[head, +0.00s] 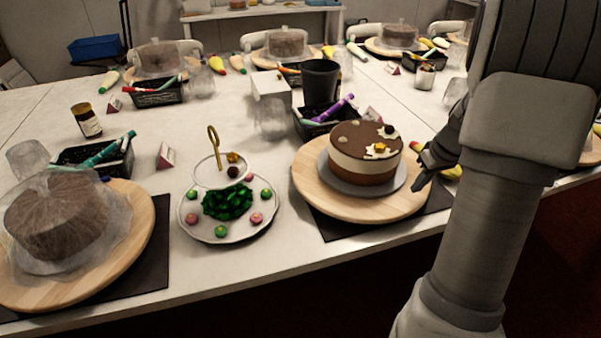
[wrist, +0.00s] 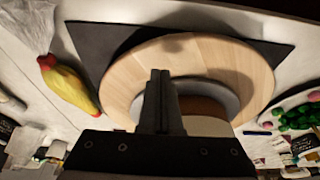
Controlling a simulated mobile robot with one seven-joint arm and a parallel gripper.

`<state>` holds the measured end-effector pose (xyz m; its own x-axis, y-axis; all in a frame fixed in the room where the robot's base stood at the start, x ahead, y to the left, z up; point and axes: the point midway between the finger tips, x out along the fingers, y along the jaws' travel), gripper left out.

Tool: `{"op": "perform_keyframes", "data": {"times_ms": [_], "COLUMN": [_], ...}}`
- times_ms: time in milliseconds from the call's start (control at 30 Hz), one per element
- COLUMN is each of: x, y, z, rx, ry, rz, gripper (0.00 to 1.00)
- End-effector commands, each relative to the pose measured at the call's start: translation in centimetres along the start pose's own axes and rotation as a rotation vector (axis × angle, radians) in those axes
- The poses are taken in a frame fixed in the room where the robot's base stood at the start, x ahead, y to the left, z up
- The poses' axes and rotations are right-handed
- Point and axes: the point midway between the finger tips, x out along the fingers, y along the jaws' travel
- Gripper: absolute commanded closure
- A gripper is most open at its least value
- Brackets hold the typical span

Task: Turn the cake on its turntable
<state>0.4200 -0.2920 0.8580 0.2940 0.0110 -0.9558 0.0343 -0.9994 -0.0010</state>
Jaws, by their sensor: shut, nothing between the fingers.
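The cake (head: 365,152) has a brown top, a cream band and star decorations. It sits on a grey board (head: 337,183) on the round wooden turntable (head: 315,195). In the wrist view the turntable (wrist: 225,55) shows as a pale wooden ring, with the cake partly hidden behind my fingers. My gripper (head: 422,182) is shut and empty at the turntable's right edge in the head view. In the wrist view its fingers (wrist: 160,85) are together over the turntable's rim. I cannot tell whether they touch the wood.
A tiered stand (head: 228,212) with green and pink sweets stands left of the turntable. A wrapped cake (head: 55,215) on another turntable is at far left. A black basket (head: 312,125) and dark cup (head: 320,82) stand behind. A yellow piping bag (wrist: 70,85) lies beside the turntable.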

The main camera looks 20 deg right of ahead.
Motion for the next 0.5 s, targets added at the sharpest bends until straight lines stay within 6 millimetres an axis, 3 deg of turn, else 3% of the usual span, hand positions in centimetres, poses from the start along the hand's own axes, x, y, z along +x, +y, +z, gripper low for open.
{"op": "perform_keyframes", "data": {"times_ms": [300,500], "x": [-0.7,-0.8], "y": [-6.8,-8.3], "z": [2.5,2.6], "rx": [-0.003,-0.002], "ry": [0.001,0.001], "rz": [0.0,0.0], "gripper": [1.0,1.0]}}
